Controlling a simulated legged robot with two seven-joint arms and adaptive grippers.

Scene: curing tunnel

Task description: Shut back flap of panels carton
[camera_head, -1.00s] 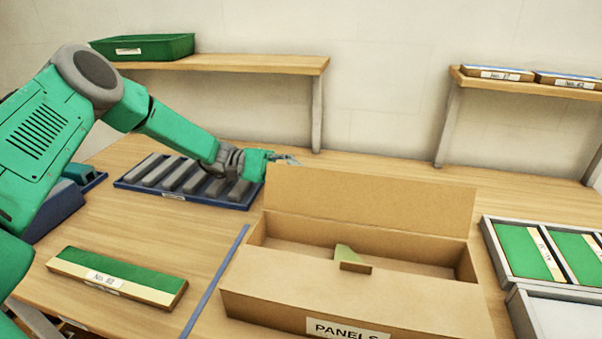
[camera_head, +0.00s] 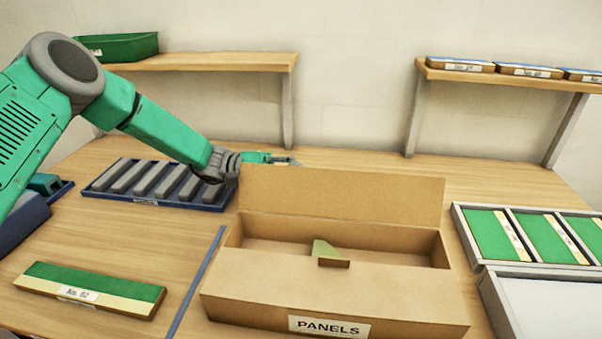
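The panels carton (camera_head: 248,305) is a brown cardboard box with a "PANELS" label on its front. Its back flap (camera_head: 340,195) stands upright along the far edge. A brown surface covers the front part of the top, and the opening behind it shows the inside. A small green piece with a brown edge (camera_head: 328,252) sticks up at the opening. My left gripper (camera_head: 285,160) is behind the flap's top left part, its lower side hidden by the flap. I cannot tell whether it touches the flap or how far its fingers are apart. My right gripper is not in view.
A blue tray of grey bars (camera_head: 105,188) lies left of the carton, under my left arm. A green-topped board (camera_head: 90,289) and a blue strip (camera_head: 198,284) lie nearer. Grey trays with green panels (camera_head: 468,237) stand right. Two wall shelves (camera_head: 210,62) (camera_head: 500,77) hang behind.

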